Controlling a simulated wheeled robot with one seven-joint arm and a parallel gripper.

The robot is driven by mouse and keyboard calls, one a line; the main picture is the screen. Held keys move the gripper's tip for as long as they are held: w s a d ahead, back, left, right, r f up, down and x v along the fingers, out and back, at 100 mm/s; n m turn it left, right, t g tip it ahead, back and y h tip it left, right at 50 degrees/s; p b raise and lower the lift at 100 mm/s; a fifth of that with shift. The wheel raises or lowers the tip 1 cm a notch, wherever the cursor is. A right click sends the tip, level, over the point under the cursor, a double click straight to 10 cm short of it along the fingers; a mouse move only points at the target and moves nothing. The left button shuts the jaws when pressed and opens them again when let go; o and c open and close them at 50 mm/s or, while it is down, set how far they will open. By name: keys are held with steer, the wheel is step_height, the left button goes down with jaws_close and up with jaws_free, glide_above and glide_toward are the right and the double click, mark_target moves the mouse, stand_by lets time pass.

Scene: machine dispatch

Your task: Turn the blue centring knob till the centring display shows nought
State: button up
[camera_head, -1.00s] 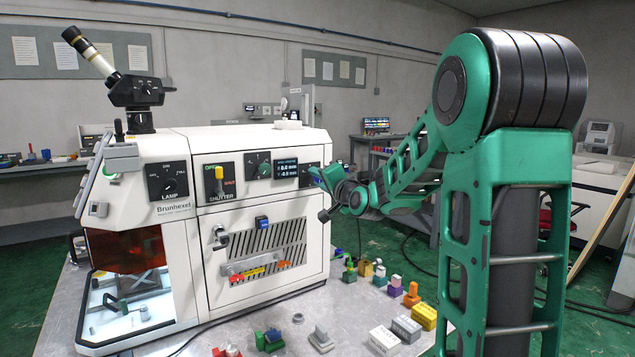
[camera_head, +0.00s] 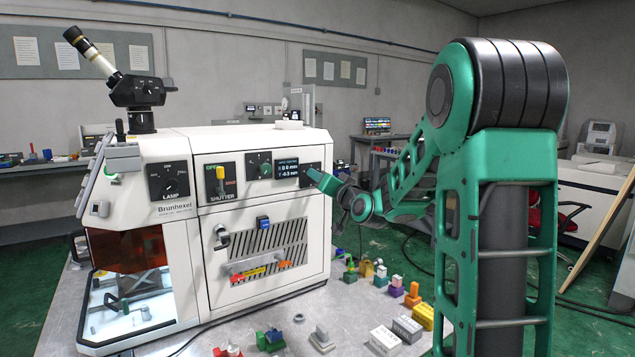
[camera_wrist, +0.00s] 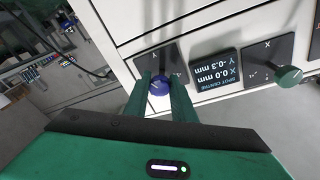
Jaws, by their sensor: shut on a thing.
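The blue centring knob (camera_wrist: 159,86) is on a dark plate marked Y in the wrist view. My gripper (camera_wrist: 162,80) is shut on it, one green finger on each side. In the head view my gripper (camera_head: 312,174) is at the right end of the machine's upper panel and the blue knob is hidden. The centring display (camera_wrist: 216,82) appears upside down in the wrist view and reads X 0.0 mm and Y -0.3 mm. It also shows in the head view (camera_head: 286,169). A green knob (camera_wrist: 289,77) is on the plate marked X.
The white machine (camera_head: 262,212) stands on a grey table (camera_head: 290,318). The shutter lever (camera_head: 220,181) and lamp dial (camera_head: 170,180) are left of the display. Several small coloured blocks and holders lie on the table in front and to the right.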

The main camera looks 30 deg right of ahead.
steer(key=shift+f+n, duration=0.2)
steer(key=shift+n, duration=1.5)
steer(key=o, duration=1)
steer(key=shift+r, duration=0.1)
steer(key=s, duration=0.7)
steer(key=s+f, duration=0.1)
steer(key=s, duration=0.2)
steer(key=shift+s+a+f, duration=0.1)
steer(key=shift+s+a, duration=0.2)
steer(key=shift+a, duration=0.05)
